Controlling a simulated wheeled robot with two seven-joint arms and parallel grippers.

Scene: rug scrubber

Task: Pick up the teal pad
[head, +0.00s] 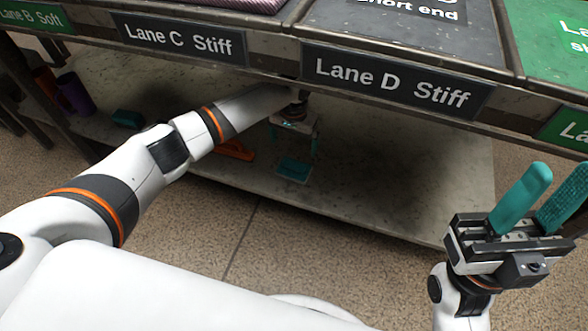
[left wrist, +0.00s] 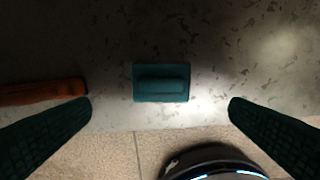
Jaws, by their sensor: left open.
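The teal pad (head: 294,169) lies on the lower shelf near its front edge, under the Lane D Stiff sign. In the left wrist view the pad (left wrist: 162,82) is a small block with a raised grip, centred between the fingers and a little beyond their tips. My left gripper (head: 294,145) reaches under the bench and points down above the pad. Its fingers (left wrist: 160,104) are wide open and empty, apart from the pad. My right gripper (head: 562,195) is at the right, with its teal fingers pointing up, spread and empty.
The lower shelf (head: 400,195) is bare to the right. An orange tool (head: 236,150) lies left of the pad; it also shows in the left wrist view (left wrist: 40,92). Another teal item (head: 127,118) and a purple cup (head: 75,93) are further left. The bench edge (head: 275,60) overhangs my left arm.

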